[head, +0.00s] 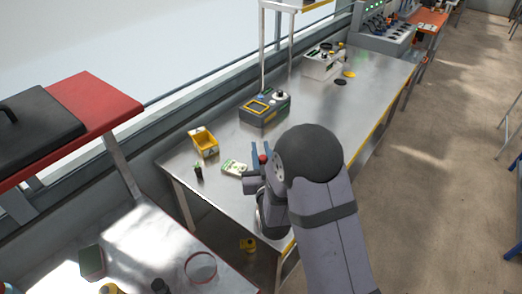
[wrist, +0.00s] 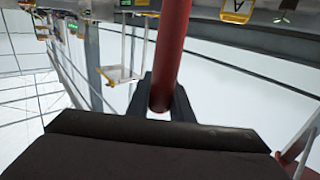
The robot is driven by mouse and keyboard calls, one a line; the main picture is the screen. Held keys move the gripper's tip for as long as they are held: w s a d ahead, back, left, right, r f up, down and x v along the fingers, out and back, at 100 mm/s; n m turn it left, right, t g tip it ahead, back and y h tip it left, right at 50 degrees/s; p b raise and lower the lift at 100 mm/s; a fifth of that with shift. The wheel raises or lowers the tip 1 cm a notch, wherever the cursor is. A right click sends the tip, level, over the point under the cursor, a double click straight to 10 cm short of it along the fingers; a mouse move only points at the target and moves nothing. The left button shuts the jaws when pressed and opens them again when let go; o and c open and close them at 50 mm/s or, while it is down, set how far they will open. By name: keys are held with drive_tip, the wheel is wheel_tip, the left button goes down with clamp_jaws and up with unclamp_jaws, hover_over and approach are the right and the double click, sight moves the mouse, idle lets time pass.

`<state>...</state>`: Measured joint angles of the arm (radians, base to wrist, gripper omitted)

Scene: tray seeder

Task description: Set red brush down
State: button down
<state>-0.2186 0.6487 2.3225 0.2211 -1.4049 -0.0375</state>
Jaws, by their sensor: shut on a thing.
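The red brush shows in the wrist view as a long red rod (wrist: 171,50) between my fingers, running up to the top edge of the picture. Its far end is out of that picture. In the head view only a small red part of the brush (head: 262,159) shows. My gripper (head: 261,151) is shut on the brush, over the near part of the metal bench (head: 313,120). My arm hides part of the bench around it. I cannot tell the height of the brush above the bench.
A seed packet (head: 235,168) lies left of my gripper. A small dark pot with green (head: 198,172) and a yellow bin (head: 205,142) stand farther left. A grey device (head: 265,107) stands behind. Bare bench shows to the right of the device. A shelf frame (head: 262,50) rises at the back.

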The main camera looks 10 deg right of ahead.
sight(263, 162)
drive_tip(key=shift+f, duration=0.1)
drive_tip(key=c, duration=1.6)
unclamp_jaws()
drive_tip(key=s, duration=0.6)
drive_tip(key=shift+s+r+b, duration=0.1)
drive_tip(key=shift+r+b, duration=0.2)
drive_tip(key=shift+b, duration=0.05)
drive_tip(key=p, duration=0.2)
drive_tip(key=shift+s+p, duration=0.3)
drive_tip(key=shift+p, duration=0.1)
drive_tip(key=s+p, duration=0.2)
drive_tip(key=p, duration=0.3)
drive_tip(key=shift+s, duration=0.1)
drive_tip(key=shift+s+f+p, duration=0.2)
drive_tip(key=shift+s+p, duration=0.4)
drive_tip(key=shift+s, duration=0.9)
